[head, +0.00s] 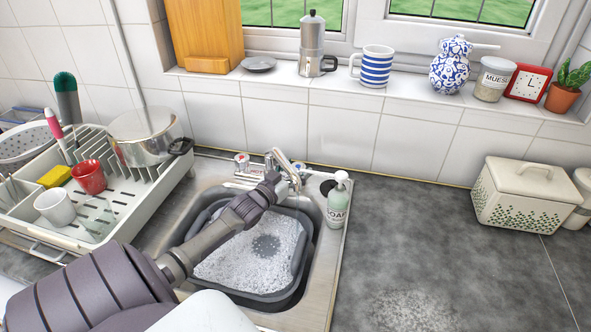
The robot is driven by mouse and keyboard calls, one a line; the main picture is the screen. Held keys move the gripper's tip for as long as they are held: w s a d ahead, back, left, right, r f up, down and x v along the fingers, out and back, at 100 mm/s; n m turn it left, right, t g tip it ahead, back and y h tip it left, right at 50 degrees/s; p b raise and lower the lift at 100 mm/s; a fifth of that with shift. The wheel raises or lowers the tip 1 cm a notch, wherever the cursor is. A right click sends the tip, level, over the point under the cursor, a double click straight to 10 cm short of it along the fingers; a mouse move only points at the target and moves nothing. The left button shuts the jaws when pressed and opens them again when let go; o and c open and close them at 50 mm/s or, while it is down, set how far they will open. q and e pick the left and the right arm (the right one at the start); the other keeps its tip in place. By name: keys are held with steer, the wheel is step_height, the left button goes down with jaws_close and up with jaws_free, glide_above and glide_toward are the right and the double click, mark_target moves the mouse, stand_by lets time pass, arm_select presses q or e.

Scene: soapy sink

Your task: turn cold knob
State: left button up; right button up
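The chrome tap (283,160) stands at the back rim of the sink. A knob with a red mark (241,159) is on its left side. Another knob (299,167), probably the cold one, is on its right side, small and partly hidden by the spout and my gripper. My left arm reaches across the sink from the lower left. My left gripper (276,182) is at the front of the tap, close to the right-hand knob. I cannot tell whether it touches the knob or whether its fingers are open. My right gripper is not in view.
A grey basin (303,262) of suds sits in the sink under my arm. A soap bottle (337,205) stands right of the tap. A dish rack (100,221) with a pot (143,139) is on the left. The dark counter (420,240) at right is mostly clear.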

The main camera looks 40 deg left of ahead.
arm_select(q)
steer(key=c, duration=0.9)
steer(key=shift+o, duration=0.2)
steer(key=shift+r+n+y+p, duration=0.2)
steer(key=shift+n+y+p, duration=0.1)
steer(key=shift+y+p, duration=0.2)
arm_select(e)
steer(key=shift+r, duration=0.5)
arm_select(q)
steer(key=shift+f+n+y+p, duration=0.1)
steer(key=shift+n+y+p, duration=0.25)
steer(key=shift+y, duration=0.25)
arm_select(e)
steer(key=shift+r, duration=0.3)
arm_select(q)
steer(key=o, duration=1.2)
steer(key=shift+c, duration=0.2)
steer(key=shift+s+d+f, duration=0.1)
steer(key=v, duration=1.1)
steer(key=shift+s+r, duration=0.25)
steer(key=shift+s, duration=0.15)
